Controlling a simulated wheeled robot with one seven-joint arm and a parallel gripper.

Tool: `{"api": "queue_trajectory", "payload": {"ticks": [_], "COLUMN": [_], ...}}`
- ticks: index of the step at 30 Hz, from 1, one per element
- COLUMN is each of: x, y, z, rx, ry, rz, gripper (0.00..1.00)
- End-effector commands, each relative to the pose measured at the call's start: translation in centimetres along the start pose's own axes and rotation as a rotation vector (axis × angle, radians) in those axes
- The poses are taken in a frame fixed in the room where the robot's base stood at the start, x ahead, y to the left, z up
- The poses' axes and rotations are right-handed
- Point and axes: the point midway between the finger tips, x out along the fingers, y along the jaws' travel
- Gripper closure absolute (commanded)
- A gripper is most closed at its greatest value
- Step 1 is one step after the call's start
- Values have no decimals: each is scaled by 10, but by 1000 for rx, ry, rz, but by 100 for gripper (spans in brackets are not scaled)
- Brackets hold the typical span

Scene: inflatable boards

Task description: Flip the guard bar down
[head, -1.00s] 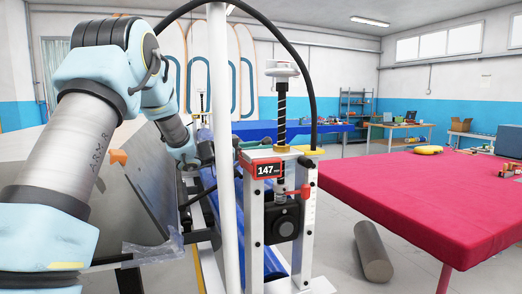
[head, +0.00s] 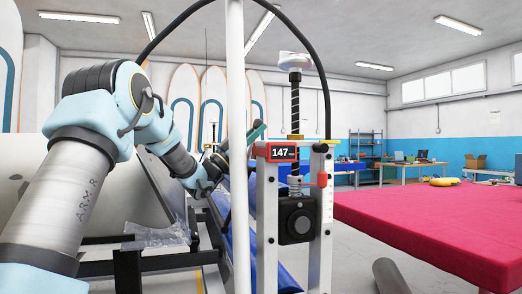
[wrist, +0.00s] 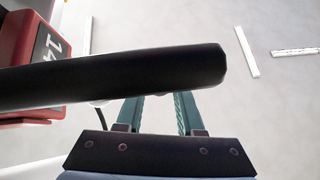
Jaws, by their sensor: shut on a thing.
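A black bar (wrist: 120,78), which I take for the guard bar, crosses the wrist view from the left edge and ends at right of centre. My gripper's two teal fingers (wrist: 158,102) stand apart and reach up behind it, so their tips and the exact contact are hidden. In the head view my gripper (head: 257,133) points up and to the right, partly behind the white post, beside the red display box. It is closed on the bar as far as I can tell. I cannot make out the bar clearly in the head view.
The press frame with the red display box (head: 283,152) reading 147 stands right of my gripper. A white post (head: 237,150) blocks part of the view. A red-topped table (head: 430,220) is at right. A grey roller (head: 390,277) lies on the floor.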

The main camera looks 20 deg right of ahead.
Motion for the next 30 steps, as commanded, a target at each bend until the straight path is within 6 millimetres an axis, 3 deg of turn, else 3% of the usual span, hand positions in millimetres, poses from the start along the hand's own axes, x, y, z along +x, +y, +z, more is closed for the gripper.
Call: {"api": "queue_trajectory", "payload": {"ticks": [21, 22, 30], "x": [-6, -6, -5], "y": [-2, -2, -2], "z": [-7, -7, -6], "rx": [-9, -9, -9], "ry": [75, 75, 74], "rz": [-14, -14, -14], "gripper": [100, 61, 34]}}
